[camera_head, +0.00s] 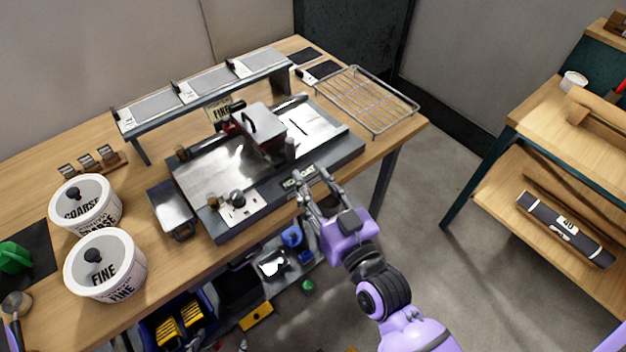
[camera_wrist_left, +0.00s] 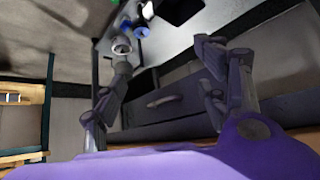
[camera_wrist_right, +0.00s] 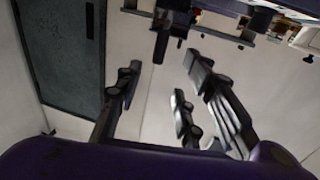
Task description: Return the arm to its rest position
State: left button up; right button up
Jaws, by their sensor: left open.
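My right arm comes in from the lower right in the head view. Its purple right gripper (camera_head: 318,190) is in front of the grey grinding station's front edge, near its label plate. Its fingers are apart with nothing between them. In the right wrist view the right gripper (camera_wrist_right: 158,90) also shows spread fingers against a pale wall. My left gripper (camera_wrist_left: 162,82) shows only in the left wrist view. It is open and empty, with a dark panel and handle behind the fingers. I cannot make out the left gripper in the head view.
The steel-topped station (camera_head: 215,165) with a handled block (camera_head: 262,128) sits on the wooden bench (camera_head: 160,270). COARSE (camera_head: 86,203) and FINE (camera_head: 105,265) tubs stand left. A wire rack (camera_head: 365,98) is at the back right. Open floor (camera_head: 440,270) lies between bench and shelf (camera_head: 560,130).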

dwell(0.3)
jog(key=s+d+f+m+g+h, duration=0.1)
jog(key=s+d+f+g+h, duration=0.2)
jog(key=f, duration=0.4)
jog(key=s+d+f+m+g+h, duration=0.1)
jog(key=s+d+f, duration=0.25)
jog(key=f, duration=0.25)
pick_arm(q)
jog(key=shift+w+d+r+p, duration=0.1)
jog(key=shift+w+r+p, duration=0.05)
jog(key=shift+r+p, duration=0.45)
jog(key=shift+w+d+r+p, duration=0.1)
jog(key=shift+r+p, duration=0.35)
jog(key=shift+p, duration=0.1)
pick_arm(e)
jog(key=s+d+f+m+g+h, duration=0.1)
jog(key=s+d+f+g, duration=0.1)
jog(key=s+d+f, duration=0.3)
jog(key=s+d+f+m+g+h, duration=0.1)
jog(key=s+d+f, duration=0.5)
jog(key=s, duration=0.7)
jog(key=shift+s+f+m+g+h, duration=0.2)
jog(key=shift+f+m+g+h, duration=0.15)
jog(key=shift+h, duration=0.25)
pick_arm(q)
jog(key=shift+w+d+r, duration=0.1)
jog(key=shift+w+d, duration=0.2)
jog(key=shift+w, duration=0.05)
jog(key=shift+s+a, duration=0.2)
jog(key=shift+a, duration=0.1)
